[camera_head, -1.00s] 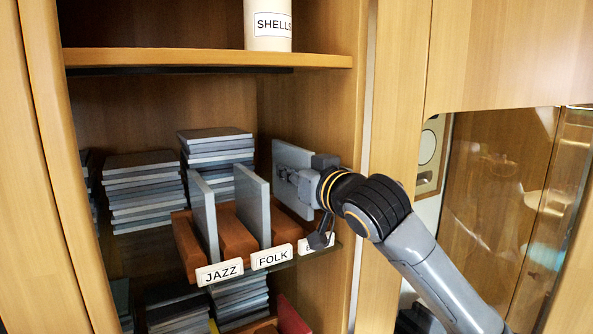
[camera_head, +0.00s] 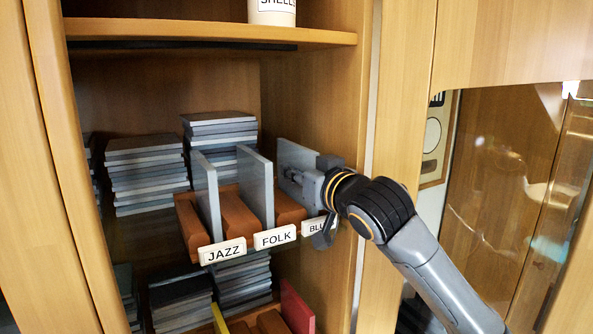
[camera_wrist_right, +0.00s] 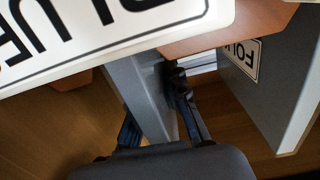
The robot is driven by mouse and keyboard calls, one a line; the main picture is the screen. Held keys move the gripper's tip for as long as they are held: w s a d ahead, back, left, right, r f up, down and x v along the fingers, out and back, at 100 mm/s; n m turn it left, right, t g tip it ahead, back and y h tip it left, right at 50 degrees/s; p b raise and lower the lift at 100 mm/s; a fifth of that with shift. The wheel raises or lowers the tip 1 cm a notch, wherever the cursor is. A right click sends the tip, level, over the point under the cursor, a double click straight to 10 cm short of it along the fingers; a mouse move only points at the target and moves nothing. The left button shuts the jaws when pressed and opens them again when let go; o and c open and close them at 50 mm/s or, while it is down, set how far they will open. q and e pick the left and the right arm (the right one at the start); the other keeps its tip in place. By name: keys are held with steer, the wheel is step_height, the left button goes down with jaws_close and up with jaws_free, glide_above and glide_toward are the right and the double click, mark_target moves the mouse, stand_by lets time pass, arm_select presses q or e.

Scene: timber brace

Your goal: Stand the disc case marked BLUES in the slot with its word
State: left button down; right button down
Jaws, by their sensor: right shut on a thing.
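A wooden rack (camera_head: 238,222) on the shelf carries the labels JAZZ (camera_head: 222,251), FOLK (camera_head: 275,237) and BLUES (camera_head: 317,226), the last partly covered by my gripper. My right gripper (camera_head: 310,186) is shut on a grey disc case (camera_head: 297,155) at the BLUES end. The case is upright, and its lower edge is hidden behind the rack and gripper. In the right wrist view, the case (camera_wrist_right: 140,85) is between my fingers (camera_wrist_right: 158,115), its lower part running behind the BLUES label (camera_wrist_right: 95,25). Whether it touches the slot floor cannot be seen. My left gripper is out of view.
Grey cases stand in the JAZZ slot (camera_head: 206,192) and the FOLK slot (camera_head: 256,185). Stacks of cases (camera_head: 147,172) lie behind and to the left. The cabinet's right wall (camera_head: 315,95) is close to the held case. More cases lie on the shelf below.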

steer(key=c, duration=1.3)
jaws_free()
steer(key=shift+o, duration=0.2)
steer(key=v, duration=1.2)
